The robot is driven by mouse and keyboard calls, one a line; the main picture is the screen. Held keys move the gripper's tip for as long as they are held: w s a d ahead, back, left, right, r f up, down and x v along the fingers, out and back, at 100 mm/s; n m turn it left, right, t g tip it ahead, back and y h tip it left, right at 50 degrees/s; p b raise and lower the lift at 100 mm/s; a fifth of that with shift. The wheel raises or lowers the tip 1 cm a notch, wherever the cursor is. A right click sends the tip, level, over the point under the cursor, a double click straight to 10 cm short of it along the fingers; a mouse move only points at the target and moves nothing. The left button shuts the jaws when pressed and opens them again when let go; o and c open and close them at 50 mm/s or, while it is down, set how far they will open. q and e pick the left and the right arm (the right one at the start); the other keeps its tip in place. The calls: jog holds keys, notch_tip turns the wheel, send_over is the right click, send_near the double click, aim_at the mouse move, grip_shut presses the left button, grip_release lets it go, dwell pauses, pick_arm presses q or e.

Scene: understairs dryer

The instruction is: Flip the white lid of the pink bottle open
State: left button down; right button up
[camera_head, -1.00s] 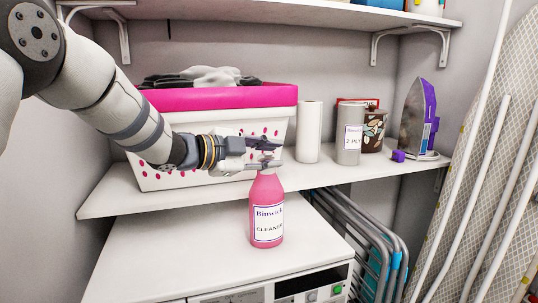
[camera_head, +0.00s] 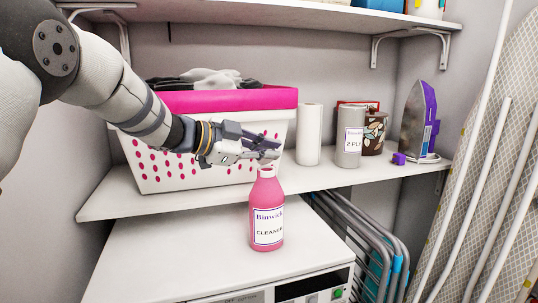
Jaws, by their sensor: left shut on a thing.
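The pink bottle (camera_head: 267,215), labelled as cleaner, stands upright on the white dryer top. Its neck (camera_head: 266,173) shows pink and uncovered at the top. My left gripper (camera_head: 268,153) is just above the neck, tilted, with its fingers closed together. It is shut on a small pale piece that looks like the white lid, mostly hidden by the fingers. Whether that lid still joins the bottle I cannot tell. My right gripper is not in view.
A white basket (camera_head: 190,160) with a pink rim stands on the shelf behind my left gripper. A paper roll (camera_head: 309,134), a grey canister (camera_head: 349,147) and an iron (camera_head: 417,122) stand to the right. Folded racks (camera_head: 370,235) lean beside the dryer (camera_head: 170,255).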

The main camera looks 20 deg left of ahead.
pick_arm(q)
jog(key=shift+w+a+f+n+g+h+b, duration=0.2)
jog(key=shift+w+n+g, duration=0.15)
jog(key=shift+n, duration=0.15)
jog(key=shift+w+a+f+n+g+h+b, duration=0.1)
jog(key=shift+w+a+n+g+b, duration=0.1)
jog(key=shift+n+g, duration=0.25)
jog(key=shift+w+a+n+g+h+b, duration=0.3)
jog(key=shift+w+n+g+b, duration=0.2)
jog(key=shift+n, duration=0.45)
jog(key=shift+w+a+n+g+h+b, duration=0.3)
jog(key=shift+w+n+g+h+b, duration=0.15)
jog(key=shift+n+b, duration=0.45)
jog(key=shift+w+a+r+n+g+b, duration=0.2)
jog(key=shift+r+n+g+b, duration=0.2)
jog(key=shift+n, duration=0.3)
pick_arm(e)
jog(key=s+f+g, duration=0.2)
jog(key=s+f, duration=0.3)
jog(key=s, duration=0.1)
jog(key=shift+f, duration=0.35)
pick_arm(q)
jog(key=shift+h, duration=0.25)
jog(key=shift+r, duration=0.1)
jog(key=c, duration=1.8)
grip_release()
